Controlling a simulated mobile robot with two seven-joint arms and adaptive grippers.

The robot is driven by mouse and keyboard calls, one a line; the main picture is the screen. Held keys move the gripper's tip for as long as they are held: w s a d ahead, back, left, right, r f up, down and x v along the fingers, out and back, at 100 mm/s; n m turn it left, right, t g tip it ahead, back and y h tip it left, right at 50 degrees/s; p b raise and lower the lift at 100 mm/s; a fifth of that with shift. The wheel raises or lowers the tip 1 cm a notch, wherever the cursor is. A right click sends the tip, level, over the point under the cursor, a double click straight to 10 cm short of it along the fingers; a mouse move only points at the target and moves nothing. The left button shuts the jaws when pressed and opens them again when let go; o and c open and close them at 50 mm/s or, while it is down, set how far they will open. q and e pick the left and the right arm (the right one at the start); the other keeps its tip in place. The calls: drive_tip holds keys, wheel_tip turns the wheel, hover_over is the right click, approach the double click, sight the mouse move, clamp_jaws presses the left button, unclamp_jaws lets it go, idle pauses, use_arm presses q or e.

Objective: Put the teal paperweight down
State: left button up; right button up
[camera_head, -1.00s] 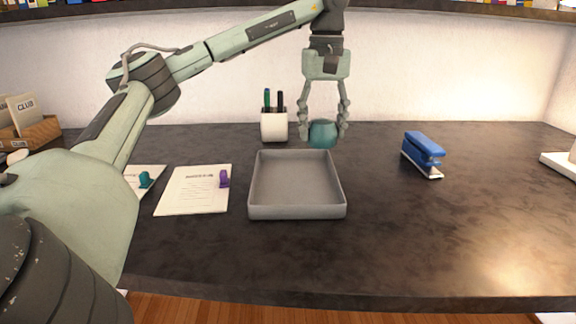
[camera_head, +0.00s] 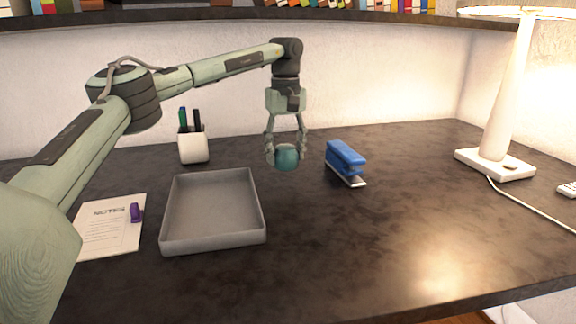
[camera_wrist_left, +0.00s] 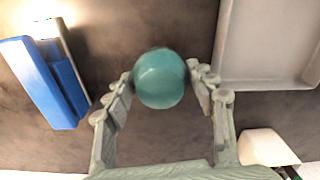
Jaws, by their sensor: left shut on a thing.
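The teal paperweight (camera_head: 287,160) is a rounded, ball-like piece between the fingers of my left gripper (camera_head: 286,158), in the head view. The gripper points down and is shut on it. In the left wrist view the paperweight (camera_wrist_left: 159,79) sits between the two fingertips, over dark desk surface. The head view shows it between the grey tray and the blue stapler; whether it touches the desk I cannot tell. My right gripper is not in view.
The empty grey tray (camera_head: 167,232) lies left of the gripper, the blue stapler (camera_head: 345,160) to its right. A white pen cup (camera_head: 194,148) stands behind the tray. A notes sheet with a purple clip (camera_head: 136,212) lies at left. A white lamp (camera_head: 494,160) stands at right. The front right desk is clear.

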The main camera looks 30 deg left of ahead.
sight(289, 168)
use_arm(q)
drive_tip(key=shift+w+d+f, duration=0.1)
drive_tip(key=shift+w+f, duration=0.15)
drive_tip(key=shift+w, duration=0.3)
drive_tip(key=shift+w+f, duration=0.15)
drive_tip(key=shift+w, duration=0.05)
drive_tip(key=shift+f, duration=0.25)
wheel_tip(289, 168, down, 4)
drive_tip(key=shift+r, duration=0.2)
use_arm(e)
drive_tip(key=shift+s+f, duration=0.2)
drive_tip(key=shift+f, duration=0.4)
use_arm(q)
drive_tip(key=o, duration=1.5)
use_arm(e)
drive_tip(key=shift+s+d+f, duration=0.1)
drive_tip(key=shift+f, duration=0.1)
